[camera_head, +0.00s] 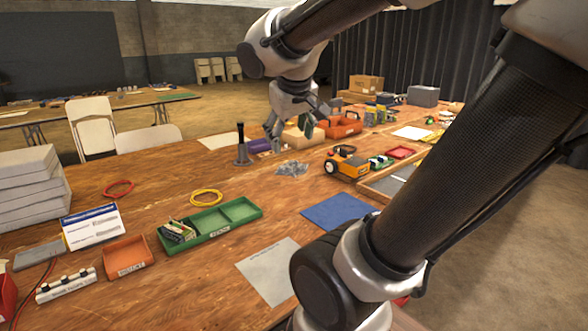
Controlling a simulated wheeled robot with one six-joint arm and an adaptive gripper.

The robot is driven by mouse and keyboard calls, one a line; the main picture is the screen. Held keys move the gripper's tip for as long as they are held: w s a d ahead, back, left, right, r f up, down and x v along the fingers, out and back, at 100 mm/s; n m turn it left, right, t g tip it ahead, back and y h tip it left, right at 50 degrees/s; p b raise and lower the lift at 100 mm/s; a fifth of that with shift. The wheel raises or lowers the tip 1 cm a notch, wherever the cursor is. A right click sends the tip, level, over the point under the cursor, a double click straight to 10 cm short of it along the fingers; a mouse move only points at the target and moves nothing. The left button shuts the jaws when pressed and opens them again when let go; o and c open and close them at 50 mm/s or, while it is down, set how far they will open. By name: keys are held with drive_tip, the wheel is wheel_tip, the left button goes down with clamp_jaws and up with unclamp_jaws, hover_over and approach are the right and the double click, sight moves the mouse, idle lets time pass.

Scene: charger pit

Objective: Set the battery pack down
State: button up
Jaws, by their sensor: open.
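My gripper (289,129) is open and hangs above the far middle of the wooden table, with nothing visible between its fingers. A small dark pack with yellow-green and pale markings (177,231) lies in the left compartment of the green tray (222,233); it looks like the battery pack, but it is too small to be sure. The tray's right part looks empty. My gripper is well beyond the tray and apart from it. An orange tray (128,256) to its left looks empty.
A dark upright post on a grey base (242,148) and a purple item (260,145) are close to my gripper. A crumpled silvery heap (292,169) lies nearer. An orange wheeled vehicle (345,165) stands right. A blue mat (338,211) and grey sheet (270,270) lie bare.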

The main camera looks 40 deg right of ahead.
drive_tip(key=s+a+f+n+g+y, duration=0.1)
drive_tip(key=s+a+f+y, duration=0.2)
drive_tip(key=s+a, duration=0.3)
drive_tip(key=s+f, duration=0.1)
drive_tip(key=s, duration=0.2)
idle(0.8)
